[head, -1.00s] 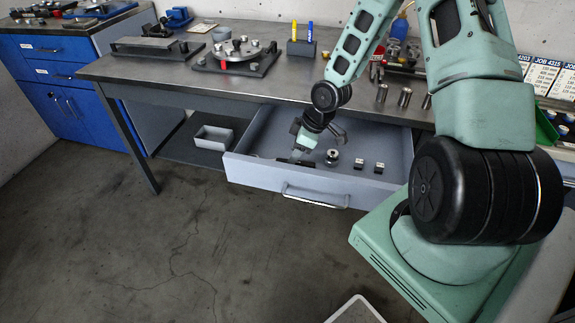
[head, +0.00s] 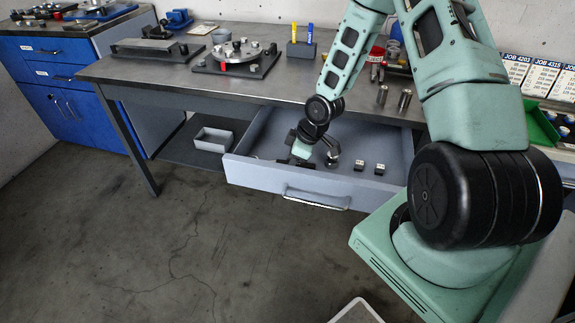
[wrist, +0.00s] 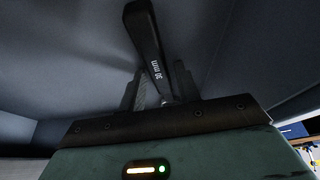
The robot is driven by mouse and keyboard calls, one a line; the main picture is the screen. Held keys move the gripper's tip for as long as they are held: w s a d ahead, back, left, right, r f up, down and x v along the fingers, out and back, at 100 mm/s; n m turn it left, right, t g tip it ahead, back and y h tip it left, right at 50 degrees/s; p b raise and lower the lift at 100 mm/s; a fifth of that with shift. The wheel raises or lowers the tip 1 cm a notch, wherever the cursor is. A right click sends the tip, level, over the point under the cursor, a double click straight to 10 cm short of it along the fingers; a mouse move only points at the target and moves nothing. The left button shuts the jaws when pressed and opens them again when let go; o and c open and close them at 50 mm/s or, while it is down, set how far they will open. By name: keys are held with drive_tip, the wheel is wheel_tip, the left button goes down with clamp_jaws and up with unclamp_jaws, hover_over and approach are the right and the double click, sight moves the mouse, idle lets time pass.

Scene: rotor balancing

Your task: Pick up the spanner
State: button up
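The spanner (wrist: 148,45) is a dark bar marked "30 mm" in the wrist view, lying in the open drawer (head: 250,174). Its near part runs down between the two fingers of my gripper (wrist: 157,88). The fingers stand apart on either side of it, with small gaps that suggest they are not closed on it. In the head view my gripper (head: 299,160) is low inside the drawer, toward its front left. There the gripper largely hides the spanner.
A round metal part (head: 332,160) and two small blocks (head: 359,165) (head: 380,168) lie in the drawer, right of my gripper. The bench top (head: 150,72) overhangs the drawer's back and carries a rotor fixture (head: 240,52). A grey bin (head: 212,138) sits on the lower shelf.

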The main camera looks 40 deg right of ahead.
clamp_jaws()
